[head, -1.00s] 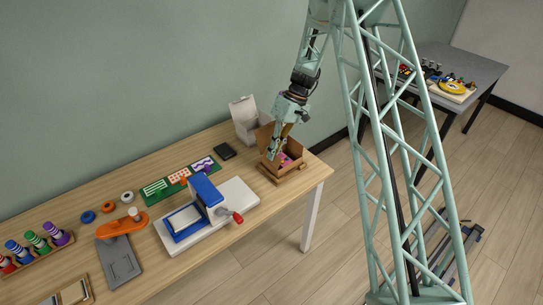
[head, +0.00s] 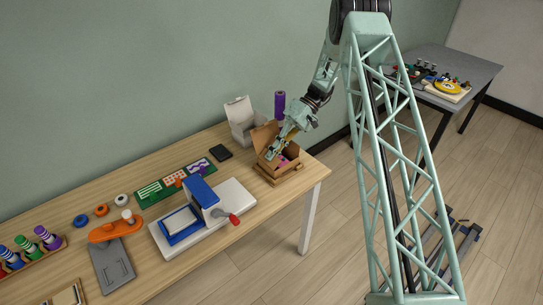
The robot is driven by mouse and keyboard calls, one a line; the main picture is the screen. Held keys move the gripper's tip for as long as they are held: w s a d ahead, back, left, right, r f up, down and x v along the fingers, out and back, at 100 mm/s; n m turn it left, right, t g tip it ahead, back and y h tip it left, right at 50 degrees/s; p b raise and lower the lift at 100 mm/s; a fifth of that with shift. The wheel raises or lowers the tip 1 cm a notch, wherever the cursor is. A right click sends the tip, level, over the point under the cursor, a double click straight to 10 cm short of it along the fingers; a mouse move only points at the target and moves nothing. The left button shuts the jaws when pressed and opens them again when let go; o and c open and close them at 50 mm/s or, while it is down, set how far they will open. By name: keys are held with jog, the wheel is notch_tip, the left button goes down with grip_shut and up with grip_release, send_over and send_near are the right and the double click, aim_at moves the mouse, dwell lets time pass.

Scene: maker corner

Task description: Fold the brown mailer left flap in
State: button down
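The brown mailer (head: 284,171) is an open cardboard box at the far right end of the wooden table. A tall brown flap (head: 263,136) stands up at its back left. Something pink (head: 284,161) shows inside the box. My gripper (head: 270,154) is over the box's left side, pointing down and to the left. Its fingertips are close to the left flap; I cannot tell whether they touch it. The gripper is too small in view to tell whether it is open or shut, and it hides part of the box.
A white open box (head: 241,122) and a purple cylinder (head: 280,103) stand behind the mailer. A black flat item (head: 221,152) lies to the left. A blue and white press (head: 200,205) with a red handle is left of the mailer. A green board (head: 175,182) lies behind the press.

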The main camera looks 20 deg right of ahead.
jog(key=c, duration=3.4)
grip_release()
jog(key=o, duration=0.4)
jog(key=shift+w+d+r, duration=0.1)
jog(key=shift+d, duration=0.05)
jog(key=v, duration=1.1)
jog(key=shift+d+r, duration=0.2)
jog(key=shift+w, duration=0.1)
jog(key=shift+c, duration=0.7)
